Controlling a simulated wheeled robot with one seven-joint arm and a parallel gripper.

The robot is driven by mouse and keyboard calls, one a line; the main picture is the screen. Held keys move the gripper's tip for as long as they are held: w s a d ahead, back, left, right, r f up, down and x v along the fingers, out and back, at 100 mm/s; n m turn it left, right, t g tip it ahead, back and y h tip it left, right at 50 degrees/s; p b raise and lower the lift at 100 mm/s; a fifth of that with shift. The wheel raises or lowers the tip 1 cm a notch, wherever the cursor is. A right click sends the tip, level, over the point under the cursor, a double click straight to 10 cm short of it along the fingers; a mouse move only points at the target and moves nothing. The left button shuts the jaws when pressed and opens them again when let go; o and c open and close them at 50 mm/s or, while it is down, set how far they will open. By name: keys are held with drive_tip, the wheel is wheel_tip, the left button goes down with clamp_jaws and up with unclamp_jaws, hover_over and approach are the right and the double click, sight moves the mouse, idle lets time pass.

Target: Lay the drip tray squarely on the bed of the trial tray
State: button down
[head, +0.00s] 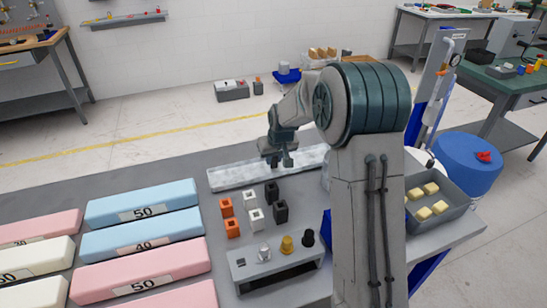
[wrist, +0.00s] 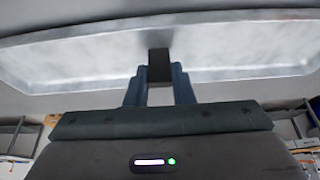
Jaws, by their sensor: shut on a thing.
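The long, shallow drip tray (head: 235,178) of mottled pale metal lies across the back of the grey table in the head view. It also fills the upper part of the wrist view (wrist: 80,58), its rim running across the picture. My gripper (head: 281,160) is over its middle. In the wrist view my blue fingers (wrist: 159,80) are shut on the tray's small dark grip (wrist: 159,65). I cannot tell whether the tray touches what is under it. I cannot make out the trial tray for sure; my arm hides part of the table.
Orange, white and black hollow blocks (head: 255,215) stand in front of the tray. Nearer is a grey stand (head: 262,285) with knobs. Labelled foam bars (head: 140,205) cover the left. A grey bin (head: 462,212) with yellow cubes is at right, beside a blue drum (head: 468,170).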

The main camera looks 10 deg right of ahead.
drive_tip(key=shift+f, duration=0.1)
drive_tip(key=shift+f, duration=0.15)
drive_tip(key=c, duration=1.3)
unclamp_jaws()
drive_tip(key=shift+o, duration=0.2)
